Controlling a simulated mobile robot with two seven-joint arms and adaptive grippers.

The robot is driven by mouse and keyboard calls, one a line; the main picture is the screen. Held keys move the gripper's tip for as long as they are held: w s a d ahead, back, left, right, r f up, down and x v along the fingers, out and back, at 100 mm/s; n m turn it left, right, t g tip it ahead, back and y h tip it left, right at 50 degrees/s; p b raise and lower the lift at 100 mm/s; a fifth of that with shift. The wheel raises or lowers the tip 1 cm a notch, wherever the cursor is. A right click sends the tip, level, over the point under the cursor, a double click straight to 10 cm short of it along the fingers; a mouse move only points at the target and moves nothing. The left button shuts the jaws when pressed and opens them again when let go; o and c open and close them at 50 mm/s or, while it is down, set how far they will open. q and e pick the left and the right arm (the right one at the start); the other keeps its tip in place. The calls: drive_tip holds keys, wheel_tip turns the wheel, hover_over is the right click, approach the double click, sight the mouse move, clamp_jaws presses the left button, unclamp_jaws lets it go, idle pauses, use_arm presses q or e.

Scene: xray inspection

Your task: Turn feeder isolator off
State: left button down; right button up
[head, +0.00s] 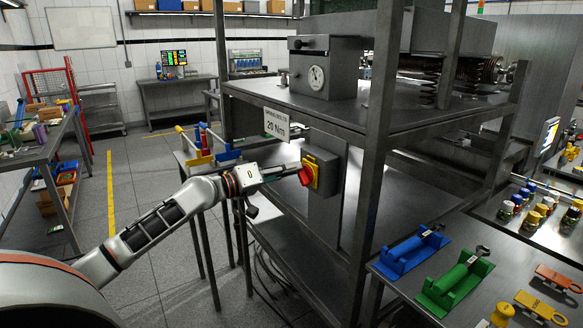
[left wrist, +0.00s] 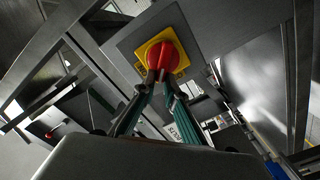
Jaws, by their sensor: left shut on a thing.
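The feeder isolator is a grey box (head: 329,176) on the post of the metal rack, with a yellow plate (head: 313,168) and a red rotary knob (head: 305,173). In the left wrist view the red knob (left wrist: 162,57) sits on the yellow plate (left wrist: 148,44) straight ahead. My left gripper (head: 297,171) reaches in from the left, its fingertips at the knob. In the left wrist view my left gripper (left wrist: 157,77) is shut on the lower part of the knob. My right gripper is not in view.
A sign reading 20 N (head: 276,124) hangs on the rack's edge above my left wrist. Rack posts and a shelf surround the box. A blue tool holder (head: 412,250) and a green one (head: 455,282) lie on the right bench. Cables hang below the rack.

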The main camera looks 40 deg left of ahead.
use_arm(q)
drive_tip(key=shift+w+a+f+n+p, duration=0.15)
drive_tip(key=shift+f+n+p, duration=0.15)
drive_tip(key=shift+n, duration=1.15)
drive_tip(key=shift+s+a+f+n+p, duration=0.1)
drive_tip(key=shift+f+n+p, duration=0.2)
drive_tip(key=shift+n, duration=1.2)
drive_tip(key=shift+w+a+f+n+p, duration=0.15)
drive_tip(key=shift+f+n+p, duration=0.15)
drive_tip(key=shift+n, duration=1.15)
drive_tip(key=c, duration=2.1)
unclamp_jaws()
drive_tip(key=shift+s+f, duration=0.1)
drive_tip(key=shift+s, duration=0.05)
drive_tip(key=v, duration=1.1)
drive_tip(key=shift+s+a, duration=0.2)
drive_tip(key=shift+s, duration=0.15)
